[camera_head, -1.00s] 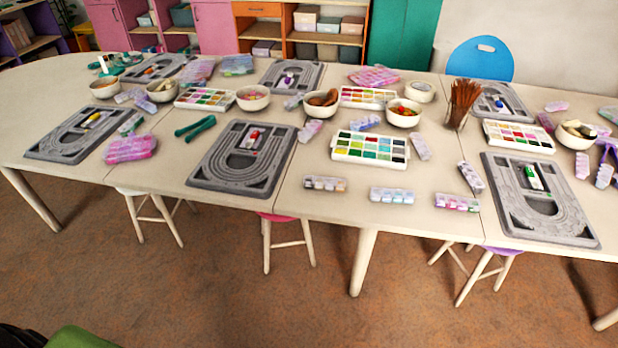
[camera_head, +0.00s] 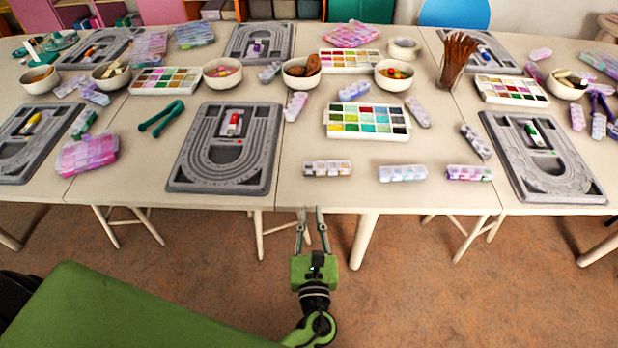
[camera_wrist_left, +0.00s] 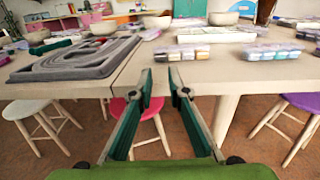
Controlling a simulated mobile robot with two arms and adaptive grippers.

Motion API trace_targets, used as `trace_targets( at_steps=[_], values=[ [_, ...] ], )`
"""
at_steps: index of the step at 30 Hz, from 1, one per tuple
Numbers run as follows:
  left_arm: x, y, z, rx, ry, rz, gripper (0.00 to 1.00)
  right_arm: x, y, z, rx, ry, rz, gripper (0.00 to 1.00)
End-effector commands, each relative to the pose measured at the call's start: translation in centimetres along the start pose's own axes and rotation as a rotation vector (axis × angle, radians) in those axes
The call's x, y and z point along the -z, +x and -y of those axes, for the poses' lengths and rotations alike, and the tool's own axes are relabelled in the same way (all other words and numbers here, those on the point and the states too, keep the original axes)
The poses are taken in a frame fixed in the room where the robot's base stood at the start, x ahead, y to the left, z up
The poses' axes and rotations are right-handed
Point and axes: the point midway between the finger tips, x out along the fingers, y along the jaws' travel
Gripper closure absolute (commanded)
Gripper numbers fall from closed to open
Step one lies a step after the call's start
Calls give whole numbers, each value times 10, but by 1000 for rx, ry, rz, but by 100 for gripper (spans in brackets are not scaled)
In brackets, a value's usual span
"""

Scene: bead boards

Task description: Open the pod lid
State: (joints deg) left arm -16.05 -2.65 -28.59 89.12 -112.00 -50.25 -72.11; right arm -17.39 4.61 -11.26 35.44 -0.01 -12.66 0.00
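Several small pill-box-like pods with lids stand on the table. Three are in a row near the front edge: a pod with dark contents (camera_head: 327,168), a bluish pod (camera_head: 402,173) and a pink-purple pod (camera_head: 469,173). Their lids look shut. I cannot tell which one is the task's pod. My left gripper (camera_head: 306,212) is open and empty, in front of the table edge and nearest the pod with dark contents. In the left wrist view the open fingers (camera_wrist_left: 160,85) point at the table edge, and that pod (camera_wrist_left: 188,53) shows beyond them. My right gripper is not in view.
Grey bead boards (camera_head: 225,187), a paint-like bead tray (camera_head: 366,134), bowls (camera_head: 222,73) and a cup of brown sticks (camera_head: 456,62) crowd the table (camera_head: 290,195). Stools stand under it. The front strip beside the pods is bare.

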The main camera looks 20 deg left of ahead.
Motion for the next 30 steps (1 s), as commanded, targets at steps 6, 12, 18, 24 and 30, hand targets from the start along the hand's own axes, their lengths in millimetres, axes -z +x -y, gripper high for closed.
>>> trace_targets(
  at_steps=[6,12,18,24,30],
  values=[
    [1,49,0,0,-1,2,84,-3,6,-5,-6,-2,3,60],
    [1,87,0,0,-2,0,84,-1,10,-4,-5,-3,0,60],
    [2,109,0,1,-3,-2,84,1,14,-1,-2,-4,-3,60],
    [2,113,0,1,-2,-3,84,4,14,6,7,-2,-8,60],
    [1,113,0,1,-2,-3,92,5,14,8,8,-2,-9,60]
  ],
)
